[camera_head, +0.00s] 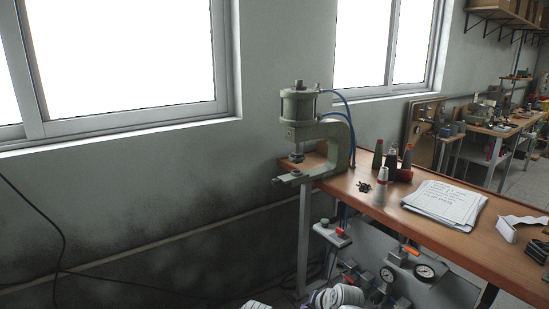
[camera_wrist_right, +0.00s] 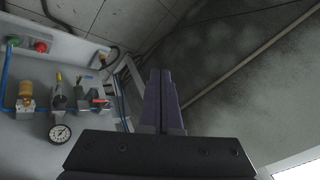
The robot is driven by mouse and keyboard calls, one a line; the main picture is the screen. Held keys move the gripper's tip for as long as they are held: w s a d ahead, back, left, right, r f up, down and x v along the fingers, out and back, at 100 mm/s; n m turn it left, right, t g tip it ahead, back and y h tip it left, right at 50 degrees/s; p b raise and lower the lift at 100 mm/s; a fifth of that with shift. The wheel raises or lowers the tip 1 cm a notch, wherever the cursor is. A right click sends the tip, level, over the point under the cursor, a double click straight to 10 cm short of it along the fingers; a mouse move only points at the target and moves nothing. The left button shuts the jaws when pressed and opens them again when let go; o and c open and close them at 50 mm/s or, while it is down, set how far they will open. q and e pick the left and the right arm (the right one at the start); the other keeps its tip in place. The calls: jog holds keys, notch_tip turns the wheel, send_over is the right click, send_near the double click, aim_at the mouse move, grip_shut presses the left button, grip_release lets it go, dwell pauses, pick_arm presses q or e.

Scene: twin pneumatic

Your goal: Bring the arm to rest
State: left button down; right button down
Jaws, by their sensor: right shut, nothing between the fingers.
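My right gripper (camera_wrist_right: 160,73) shows in the right wrist view with its two dark purple fingers closed together and nothing between them. It points toward a grey floor and wall area, beside a pale panel with fittings. In the head view, white and dark rounded parts show at the bottom edge; I cannot tell whether they belong to my right arm. My left gripper is not in view.
A green pneumatic press (camera_head: 299,107) stands on the left end of a wooden bench (camera_head: 385,212). The left wall side looks open.

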jog(key=s+d+f+n+g+h, duration=0.45)
jog(key=s+d+g, duration=0.2)
jog(key=s, duration=0.55)
jog(key=s+a+n, duration=0.4)
jog(key=s+a, duration=0.1)
jog(key=a, duration=0.5)
notch_tip(320, 180, up, 16)
jog(key=p, duration=1.6)
